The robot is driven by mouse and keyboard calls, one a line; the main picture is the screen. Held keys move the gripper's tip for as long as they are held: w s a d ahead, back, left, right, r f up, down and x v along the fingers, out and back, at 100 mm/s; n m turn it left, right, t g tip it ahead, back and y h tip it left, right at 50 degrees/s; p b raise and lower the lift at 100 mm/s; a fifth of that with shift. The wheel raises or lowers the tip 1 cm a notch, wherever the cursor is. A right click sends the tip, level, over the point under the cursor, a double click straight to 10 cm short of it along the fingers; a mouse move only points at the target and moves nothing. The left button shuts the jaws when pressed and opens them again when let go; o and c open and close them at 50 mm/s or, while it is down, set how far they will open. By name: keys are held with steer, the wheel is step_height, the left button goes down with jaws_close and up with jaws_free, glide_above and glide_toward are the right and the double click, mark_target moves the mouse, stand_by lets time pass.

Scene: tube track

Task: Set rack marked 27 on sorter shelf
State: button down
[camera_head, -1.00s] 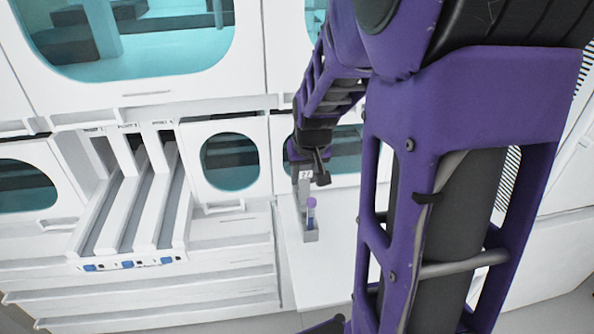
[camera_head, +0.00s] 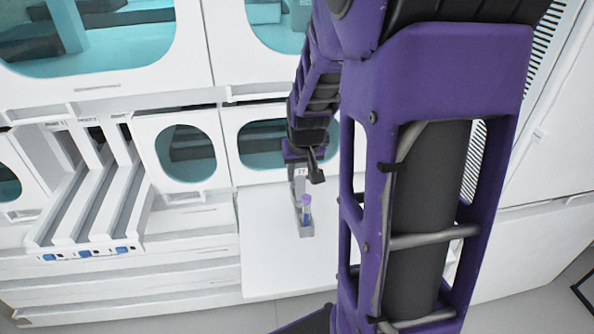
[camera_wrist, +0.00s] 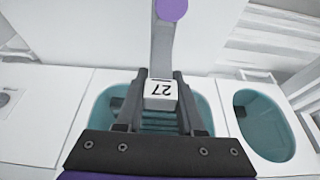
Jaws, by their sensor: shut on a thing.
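My gripper (camera_head: 302,168) is shut on the grey rack (camera_head: 306,231) marked 27. The number 27 shows on the white block (camera_wrist: 160,94) between the fingers in the wrist view. One tube with a purple cap (camera_head: 306,201) and blue lower part stands upright in the rack. In the wrist view the purple cap (camera_wrist: 171,9) is at the top edge. In the head view the rack appears over a flat white surface (camera_head: 275,268); I cannot tell whether it touches it. No surface is clearly labelled as the sorter shelf.
A white unit with three sloping lanes (camera_head: 88,205) and blue-marked front ends stands at the left. White panels with teal windows (camera_head: 186,153) rise behind. The flat white surface is bare around the rack. A white wall panel is at the right.

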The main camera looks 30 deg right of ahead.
mark_target(302, 191)
steer(key=shift+s+d+f, duration=0.15)
steer(key=shift+d, duration=0.1)
steer(key=shift+f+b, duration=1.85)
steer(key=shift+f, duration=0.55)
steer(key=shift+f+b, duration=0.25)
steer(key=shift+b, duration=0.05)
steer(key=shift+f, duration=0.25)
steer(key=shift+f+b, duration=0.35)
steer(key=shift+b, duration=0.05)
steer(key=shift+c, duration=2.2)
jaws_free()
steer(key=shift+r, duration=0.1)
